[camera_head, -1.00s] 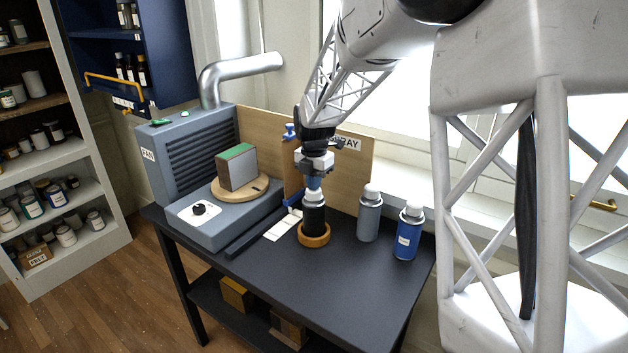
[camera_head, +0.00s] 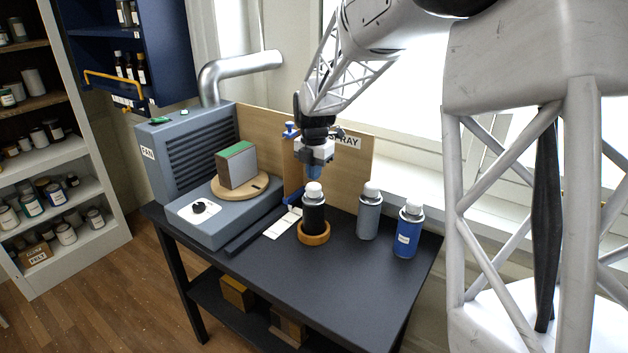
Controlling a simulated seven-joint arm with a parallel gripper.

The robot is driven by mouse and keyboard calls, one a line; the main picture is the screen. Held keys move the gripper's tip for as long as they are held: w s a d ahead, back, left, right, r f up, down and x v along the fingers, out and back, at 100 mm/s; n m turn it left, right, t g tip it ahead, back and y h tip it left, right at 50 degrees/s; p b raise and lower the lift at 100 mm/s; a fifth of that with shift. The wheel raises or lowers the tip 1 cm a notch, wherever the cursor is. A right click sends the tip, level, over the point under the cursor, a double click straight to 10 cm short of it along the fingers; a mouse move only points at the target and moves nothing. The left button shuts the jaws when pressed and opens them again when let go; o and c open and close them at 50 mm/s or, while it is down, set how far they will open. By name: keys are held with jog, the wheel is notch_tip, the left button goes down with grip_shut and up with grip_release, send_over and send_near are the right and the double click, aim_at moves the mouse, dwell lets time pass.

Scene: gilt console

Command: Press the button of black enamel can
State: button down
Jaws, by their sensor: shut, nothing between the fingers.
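The black enamel can (camera_head: 313,217) stands upright in a round wooden ring (camera_head: 314,239) on the dark table. The button itself is too small to make out on the white top.
A grey can (camera_head: 369,216) and a blue can (camera_head: 407,234) stand to the right. A grey fan unit (camera_head: 190,160) with a round wooden turntable (camera_head: 240,193) and a box (camera_head: 237,168) is at left. A wooden panel (camera_head: 355,175) stands behind. The table's front (camera_head: 300,280) is clear.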

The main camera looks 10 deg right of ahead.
aim_at(314, 186)
notch_tip(314, 186, up, 11)
jog(key=shift+r, duration=0.15)
jog(key=shift+w, duration=0.1)
dwell(0.8)
jog(key=shift+r, duration=0.4)
dwell(0.6)
jog(key=shift+f, duration=0.1)
dwell(0.4)
notch_tip(314, 186, down, 14)
jog(key=shift+r, duration=0.1)
dwell(0.7)
jog(key=shift+s+f, duration=0.15)
jog(key=shift+f, duration=0.6)
jog(key=shift+s+f, duration=0.15)
jog(key=shift+f, duration=0.55)
jog(key=shift+r, duration=0.15)
notch_tip(314, 186, up, 16)
jog(key=shift+w, duration=0.3)
